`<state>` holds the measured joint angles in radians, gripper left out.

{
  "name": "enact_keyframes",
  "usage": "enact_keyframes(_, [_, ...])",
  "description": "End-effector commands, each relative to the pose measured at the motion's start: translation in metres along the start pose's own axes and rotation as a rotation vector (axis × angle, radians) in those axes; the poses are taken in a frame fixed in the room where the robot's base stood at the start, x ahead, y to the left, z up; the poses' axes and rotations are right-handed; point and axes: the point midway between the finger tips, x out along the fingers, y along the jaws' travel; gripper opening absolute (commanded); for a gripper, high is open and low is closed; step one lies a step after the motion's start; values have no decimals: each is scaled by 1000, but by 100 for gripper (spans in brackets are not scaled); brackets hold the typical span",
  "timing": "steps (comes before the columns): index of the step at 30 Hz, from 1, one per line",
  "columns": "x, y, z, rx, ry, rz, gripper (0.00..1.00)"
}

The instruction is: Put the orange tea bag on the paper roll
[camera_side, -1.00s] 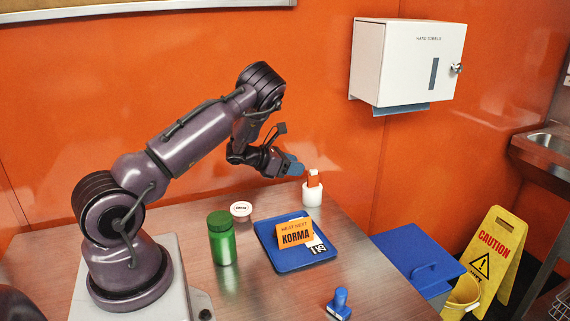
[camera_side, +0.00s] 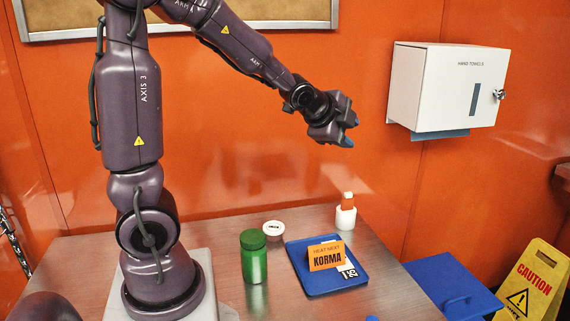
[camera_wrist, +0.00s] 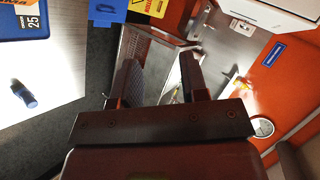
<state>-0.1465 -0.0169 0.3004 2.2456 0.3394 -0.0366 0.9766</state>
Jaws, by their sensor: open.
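The orange tea bag (camera_side: 347,200) stands upright on top of the white paper roll (camera_side: 345,219), at the table's far right in the side view. Whether it rests on the roll's rim or partly inside it is too small to tell. My gripper (camera_side: 349,143) is raised well above the roll, clear of it, with its blue fingertips pointing right. In the wrist view my gripper (camera_wrist: 161,65) is open with nothing between its fingers. The tea bag and roll are not seen in the wrist view.
A blue stamp (camera_wrist: 24,95) lies near the table edge. A towel dispenser (camera_side: 447,88) hangs on the wall.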

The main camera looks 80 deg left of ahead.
Motion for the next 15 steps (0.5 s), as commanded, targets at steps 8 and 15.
enact_keyframes(8, [-134, 78, -52, -660, -37, 332, 41])
enact_keyframes(15, [-198, 132, -54, -911, -162, 495, 41])
